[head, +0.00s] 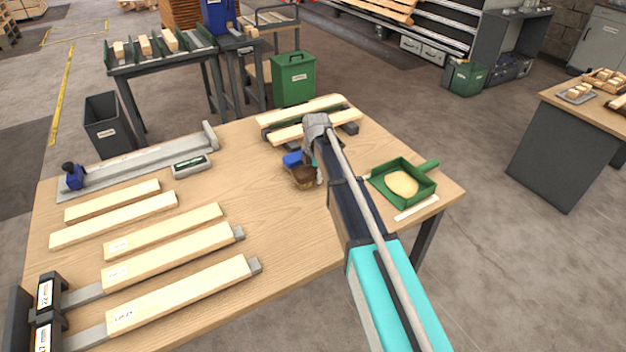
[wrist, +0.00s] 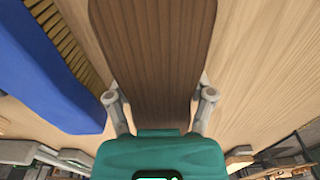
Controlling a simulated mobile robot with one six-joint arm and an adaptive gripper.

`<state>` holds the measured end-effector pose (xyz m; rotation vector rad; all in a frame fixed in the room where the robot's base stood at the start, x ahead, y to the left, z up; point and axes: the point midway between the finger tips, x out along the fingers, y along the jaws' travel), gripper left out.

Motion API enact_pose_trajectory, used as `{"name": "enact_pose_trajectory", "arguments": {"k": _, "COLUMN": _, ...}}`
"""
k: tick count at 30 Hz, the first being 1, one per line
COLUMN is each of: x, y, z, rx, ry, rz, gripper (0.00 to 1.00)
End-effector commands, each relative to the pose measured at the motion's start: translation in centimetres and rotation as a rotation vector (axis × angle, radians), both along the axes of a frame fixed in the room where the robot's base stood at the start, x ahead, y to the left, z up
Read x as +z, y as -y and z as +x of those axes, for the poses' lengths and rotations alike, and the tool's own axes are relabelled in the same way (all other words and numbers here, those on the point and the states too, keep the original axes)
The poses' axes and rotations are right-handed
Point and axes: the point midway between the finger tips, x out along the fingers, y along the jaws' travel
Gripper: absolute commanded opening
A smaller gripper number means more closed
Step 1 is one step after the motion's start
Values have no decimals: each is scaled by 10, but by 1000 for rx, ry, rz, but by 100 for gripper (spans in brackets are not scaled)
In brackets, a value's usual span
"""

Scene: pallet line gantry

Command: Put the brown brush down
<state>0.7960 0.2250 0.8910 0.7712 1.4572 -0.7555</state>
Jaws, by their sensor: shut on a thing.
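The brown brush (head: 304,178) is in my gripper (head: 312,172) over the middle right of the wooden table. In the wrist view the brown brush (wrist: 152,60) fills the space between the two fingers of my gripper (wrist: 160,100), which is shut on it. A blue brush (head: 292,159) lies right beside it on the table. The wrist view shows the blue brush (wrist: 45,75) with tan bristles, to the left of the brown one. My arm hides part of the area. I cannot tell whether the brown brush touches the table.
The wooden table (head: 255,195) is bare left of the brushes. A green dustpan (head: 424,186) with tan dust stands to the right. Timber pieces on dark supports (head: 350,128) are behind. Several planks (head: 180,290) lie at left. A green bin (head: 293,80) stands behind the table.

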Motion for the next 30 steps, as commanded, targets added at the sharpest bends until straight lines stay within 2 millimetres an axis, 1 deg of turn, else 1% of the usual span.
{"name": "enact_pose_trajectory", "arguments": {"k": 1, "x": -4, "y": 0, "z": 0, "rx": 0, "ry": 0, "rz": 0, "gripper": 25}}
{"name": "enact_pose_trajectory", "arguments": {"k": 12, "x": -3, "y": 0, "z": 0, "rx": 0, "ry": 0, "rz": 0, "gripper": 25}}
{"name": "enact_pose_trajectory", "arguments": {"k": 17, "x": -7, "y": 0, "z": 0, "rx": 0, "ry": 0, "rz": 0, "gripper": 25}}
{"name": "enact_pose_trajectory", "arguments": {"k": 18, "x": -6, "y": 0, "z": 0, "rx": 0, "ry": 0, "rz": 0, "gripper": 77}}
{"name": "enact_pose_trajectory", "arguments": {"k": 20, "x": -6, "y": 0, "z": 0, "rx": 0, "ry": 0, "rz": 0, "gripper": 88}}
{"name": "enact_pose_trajectory", "arguments": {"k": 21, "x": -6, "y": 0, "z": 0, "rx": 0, "ry": 0, "rz": 0, "gripper": 95}}
{"name": "enact_pose_trajectory", "arguments": {"k": 22, "x": -6, "y": 0, "z": 0, "rx": 0, "ry": 0, "rz": 0, "gripper": 100}}
{"name": "enact_pose_trajectory", "arguments": {"k": 30, "x": -6, "y": 0, "z": 0, "rx": 0, "ry": 0, "rz": 0, "gripper": 100}}
